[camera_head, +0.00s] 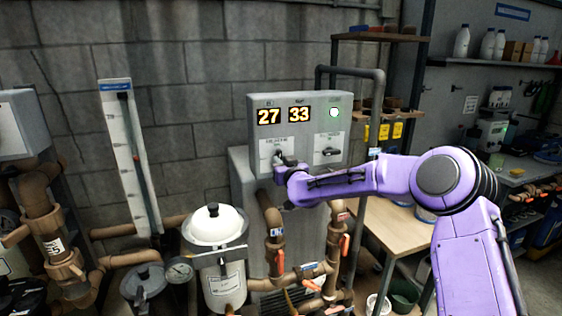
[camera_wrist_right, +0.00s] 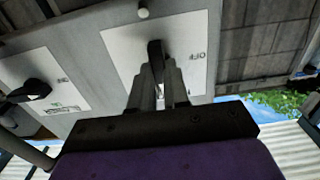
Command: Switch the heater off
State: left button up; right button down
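My right gripper (camera_head: 284,167) is at the box's front in the head view. My left gripper is not in view.
A second black knob (camera_head: 330,151) is on the right label plate. Brown pipes with orange-handled valves (camera_head: 280,262) run below the box. A white filter canister (camera_head: 216,228) stands left and a wooden table (camera_head: 395,232) right. A grey pipe (camera_head: 376,110) rises beside the box.

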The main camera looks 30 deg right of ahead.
dwell(0.4)
jog(key=shift+r+n+p, duration=0.2)
jog(key=shift+n+p, duration=0.1)
jog(key=shift+n, duration=0.6)
jog(key=n, duration=0.2)
jog(key=shift+a+n, duration=0.1)
jog(key=shift+n, duration=0.2)
jog(key=n, duration=0.2)
jog(key=shift+f+n, duration=0.2)
jog(key=shift+n, duration=0.1)
jog(key=n+b, duration=0.6)
jog(key=n, duration=0.4)
jog(key=shift+f+n, duration=0.15)
jog(key=shift+n, duration=0.55)
jog(key=shift+r, duration=0.3)
jog(key=c, duration=1)
grip_release()
jog(key=shift+w+f, duration=0.1)
jog(key=shift+f, duration=0.05)
